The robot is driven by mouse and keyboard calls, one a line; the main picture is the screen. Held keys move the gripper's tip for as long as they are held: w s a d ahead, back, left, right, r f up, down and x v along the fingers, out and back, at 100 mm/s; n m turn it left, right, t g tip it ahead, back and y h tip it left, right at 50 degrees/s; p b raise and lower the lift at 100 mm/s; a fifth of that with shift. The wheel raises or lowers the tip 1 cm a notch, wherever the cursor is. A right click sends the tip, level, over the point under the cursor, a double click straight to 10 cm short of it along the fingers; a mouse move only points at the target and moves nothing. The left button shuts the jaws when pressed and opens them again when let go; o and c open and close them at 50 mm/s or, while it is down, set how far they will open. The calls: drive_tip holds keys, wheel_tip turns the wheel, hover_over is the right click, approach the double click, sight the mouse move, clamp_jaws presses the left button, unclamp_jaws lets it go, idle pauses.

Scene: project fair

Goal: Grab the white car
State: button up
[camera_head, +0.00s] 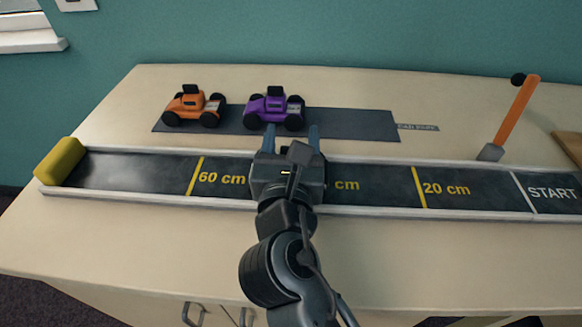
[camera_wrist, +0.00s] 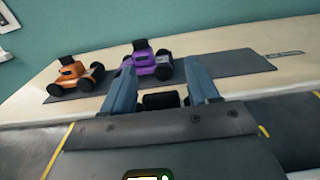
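I see no white car in either view. An orange car (camera_head: 193,106) and a purple car (camera_head: 274,108) stand side by side on the dark grey mat (camera_head: 345,124) at the back of the table; the wrist view also shows the orange car (camera_wrist: 76,76) and the purple car (camera_wrist: 150,64). My gripper (camera_head: 292,138) is over the track in front of the purple car. In the wrist view its blue fingers (camera_wrist: 163,82) are wide apart. A small black shape shows low between them; I cannot tell what it is.
A dark track (camera_head: 130,172) with pale rails and yellow distance marks runs across the table. A yellow block (camera_head: 60,162) closes its left end. An orange post (camera_head: 517,110) with a black ball stands behind the track at right. The front tabletop is clear.

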clamp_jaws()
idle(0.3)
drive_tip(key=shift+r, duration=0.15)
